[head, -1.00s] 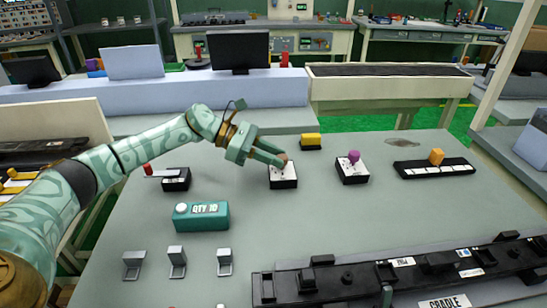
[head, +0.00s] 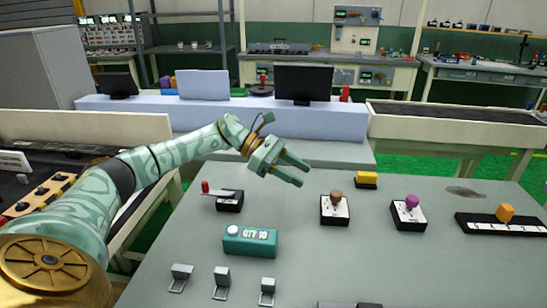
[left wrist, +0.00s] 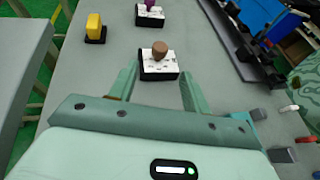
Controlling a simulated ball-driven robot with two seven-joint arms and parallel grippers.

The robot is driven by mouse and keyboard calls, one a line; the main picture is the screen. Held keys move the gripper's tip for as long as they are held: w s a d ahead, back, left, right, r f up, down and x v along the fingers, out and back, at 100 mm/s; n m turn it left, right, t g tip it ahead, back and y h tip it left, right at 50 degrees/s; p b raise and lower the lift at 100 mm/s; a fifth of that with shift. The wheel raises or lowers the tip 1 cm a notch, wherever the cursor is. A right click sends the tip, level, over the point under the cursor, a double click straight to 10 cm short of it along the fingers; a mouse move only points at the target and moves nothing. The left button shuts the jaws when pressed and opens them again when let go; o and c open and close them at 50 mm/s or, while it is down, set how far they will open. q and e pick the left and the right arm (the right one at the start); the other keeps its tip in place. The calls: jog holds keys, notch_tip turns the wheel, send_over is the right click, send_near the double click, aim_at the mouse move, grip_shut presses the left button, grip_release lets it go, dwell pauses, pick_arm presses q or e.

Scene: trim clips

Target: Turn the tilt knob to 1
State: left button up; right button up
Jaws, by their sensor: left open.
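A brown knob (head: 336,195) stands on a black box with a white dial face (head: 335,212). It also shows in the left wrist view (left wrist: 160,49), beyond and between my open fingers. A purple knob (head: 412,201) on a similar box stands to its right. I cannot read the dial marks or names, so I cannot tell which is the tilt knob or its setting. My left gripper (head: 300,174) is open and empty, left of and apart from the brown knob. My right gripper is not in view.
A red-tipped lever box (head: 229,203), a teal counter box (head: 250,241) and several grey clips (head: 222,282) stand at left and front. A yellow block (head: 366,179) is behind the knobs. An orange slider (head: 506,212) is at right. The bench between these is clear.

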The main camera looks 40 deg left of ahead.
pick_arm(q)
jog(key=v, duration=0.7)
jog(key=shift+a+r, duration=0.15)
jog(key=shift+a, duration=0.1)
